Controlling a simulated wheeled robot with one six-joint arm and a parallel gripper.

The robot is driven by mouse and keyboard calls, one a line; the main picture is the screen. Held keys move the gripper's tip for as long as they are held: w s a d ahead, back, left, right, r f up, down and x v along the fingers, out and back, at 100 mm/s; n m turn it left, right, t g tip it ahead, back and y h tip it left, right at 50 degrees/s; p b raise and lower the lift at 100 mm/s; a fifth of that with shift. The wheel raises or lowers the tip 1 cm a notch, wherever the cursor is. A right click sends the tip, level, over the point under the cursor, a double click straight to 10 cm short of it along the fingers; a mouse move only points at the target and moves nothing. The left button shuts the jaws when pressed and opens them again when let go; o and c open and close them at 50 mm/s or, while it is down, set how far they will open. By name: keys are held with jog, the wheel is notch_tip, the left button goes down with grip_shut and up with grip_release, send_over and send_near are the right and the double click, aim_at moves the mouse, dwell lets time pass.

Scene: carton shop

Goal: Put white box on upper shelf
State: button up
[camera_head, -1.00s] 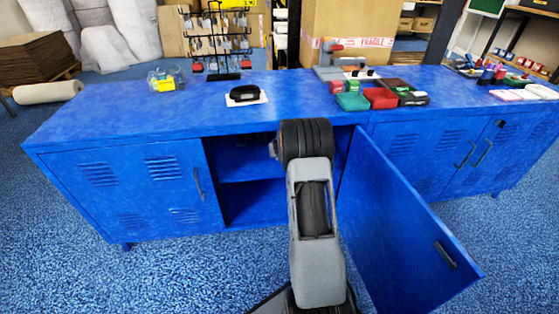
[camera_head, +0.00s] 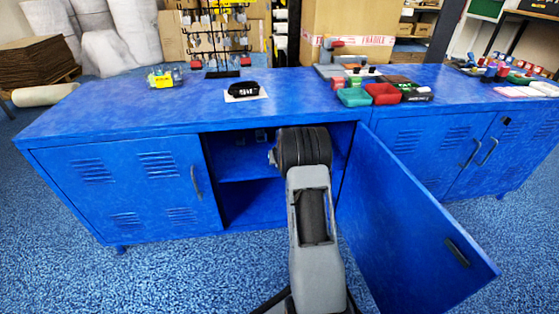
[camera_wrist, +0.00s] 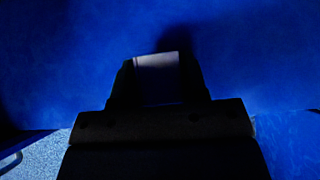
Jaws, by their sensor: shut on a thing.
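The white box (camera_wrist: 158,80) looks grey in shadow in the wrist view. My gripper (camera_wrist: 160,66) is shut on it, with a dark finger on each side. A blue surface lies beyond the box; I cannot tell whether they touch. In the head view my arm reaches into the open middle bay of the blue cabinet (camera_head: 120,205), and my gripper and the box are hidden there. The upper shelf (camera_head: 236,169) shows left of my arm, above a darker lower compartment.
The open cabinet door (camera_head: 400,215) stands out to the right of my arm. The closed left door has a handle (camera_head: 196,183). On the countertop are a black object on a white sheet (camera_head: 244,91), a red bin (camera_head: 382,94) and a green bin (camera_head: 354,97).

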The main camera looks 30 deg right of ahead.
jog(key=shift+f, duration=0.1)
jog(key=shift+f, duration=0.15)
jog(key=o, duration=0.9)
jog(key=shift+o, duration=0.2)
jog(key=shift+r, duration=0.25)
jog(key=v, duration=0.7)
jog(key=shift+s+r, duration=0.15)
jog(key=shift+s, duration=0.1)
jog(key=shift+a, duration=0.1)
